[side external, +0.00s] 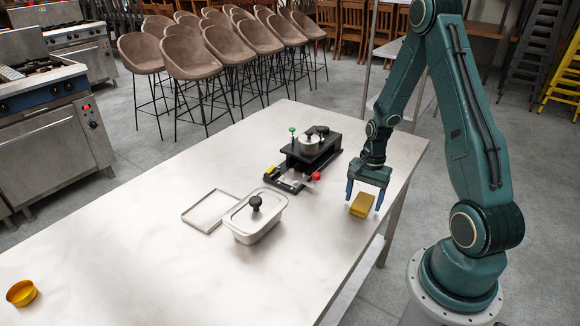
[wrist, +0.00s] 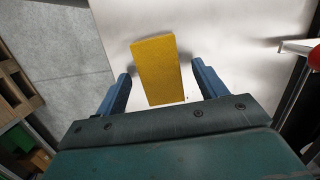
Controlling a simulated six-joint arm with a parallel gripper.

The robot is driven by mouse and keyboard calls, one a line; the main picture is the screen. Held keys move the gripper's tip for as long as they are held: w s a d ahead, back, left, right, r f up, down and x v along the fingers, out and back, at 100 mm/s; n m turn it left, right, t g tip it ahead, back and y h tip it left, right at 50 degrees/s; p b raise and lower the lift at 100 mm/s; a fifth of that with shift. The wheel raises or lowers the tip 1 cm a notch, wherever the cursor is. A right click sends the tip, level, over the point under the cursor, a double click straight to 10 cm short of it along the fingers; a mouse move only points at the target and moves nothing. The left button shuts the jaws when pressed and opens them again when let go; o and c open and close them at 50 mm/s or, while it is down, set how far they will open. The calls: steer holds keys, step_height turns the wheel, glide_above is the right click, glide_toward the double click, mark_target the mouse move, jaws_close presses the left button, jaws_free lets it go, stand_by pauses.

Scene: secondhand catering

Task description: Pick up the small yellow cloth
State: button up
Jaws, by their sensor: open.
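The small yellow cloth (side external: 361,205) is a flat-topped rectangular block shape lying on the metal table near its right edge. In the wrist view the yellow cloth (wrist: 157,70) lies lengthwise between the fingers, with clear gaps on both sides. My gripper (side external: 365,196) is open and points down over the cloth; its blue fingers stand either side of it. In the wrist view my gripper (wrist: 160,84) is also open and empty. I cannot tell the exact height of the fingertips above the table.
A black device (side external: 308,158) with a small lidded pot stands left of the gripper. The table's front is clear.

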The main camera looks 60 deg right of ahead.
steer(key=shift+f, duration=0.25)
stand_by(0.5)
steer(key=c, duration=1.1)
